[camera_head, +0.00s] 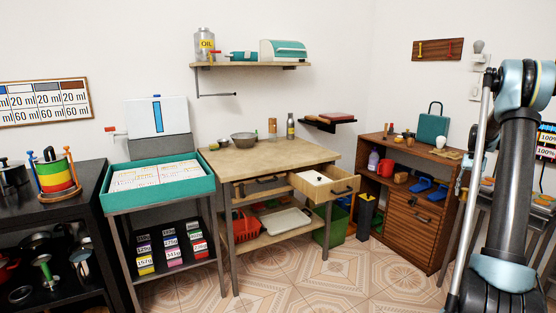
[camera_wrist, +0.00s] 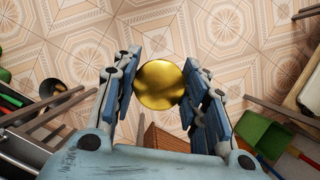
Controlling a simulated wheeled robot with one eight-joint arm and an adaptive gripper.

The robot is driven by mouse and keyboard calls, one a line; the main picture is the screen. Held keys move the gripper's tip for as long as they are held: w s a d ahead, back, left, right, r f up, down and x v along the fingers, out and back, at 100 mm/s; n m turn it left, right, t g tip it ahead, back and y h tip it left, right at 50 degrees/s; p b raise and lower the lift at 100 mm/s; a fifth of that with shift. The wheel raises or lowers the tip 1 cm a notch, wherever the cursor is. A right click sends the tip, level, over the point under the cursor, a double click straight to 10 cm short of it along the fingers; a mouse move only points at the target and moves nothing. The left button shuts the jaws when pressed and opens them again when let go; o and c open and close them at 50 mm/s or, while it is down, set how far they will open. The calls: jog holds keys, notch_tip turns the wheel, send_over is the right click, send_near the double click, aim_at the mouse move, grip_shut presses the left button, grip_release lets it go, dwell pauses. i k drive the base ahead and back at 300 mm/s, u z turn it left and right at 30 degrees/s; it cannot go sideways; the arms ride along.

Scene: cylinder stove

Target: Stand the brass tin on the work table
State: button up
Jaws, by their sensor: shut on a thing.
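The brass tin (camera_wrist: 159,86) shows in the wrist view as a round, shiny gold face. My gripper (camera_wrist: 163,78) is shut on it, with one blue-padded finger on each side. The tin is held in the air with tiled floor behind it; its sides are hidden. In the head view, the work table (camera_head: 272,158) is the light wooden table in the middle. Its front top is bare. My arm is at the right edge, and neither gripper nor tin shows there.
An open drawer (camera_head: 345,187) juts from the table's right front. A brown cabinet (camera_head: 415,211) stands to the right.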

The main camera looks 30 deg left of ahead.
aim_at(265, 161)
jog(key=z, duration=0.05)
jog(key=k, duration=0.9)
jog(key=u, duration=1.2)
jog(key=i, duration=1)
jog(key=u, duration=0.05)
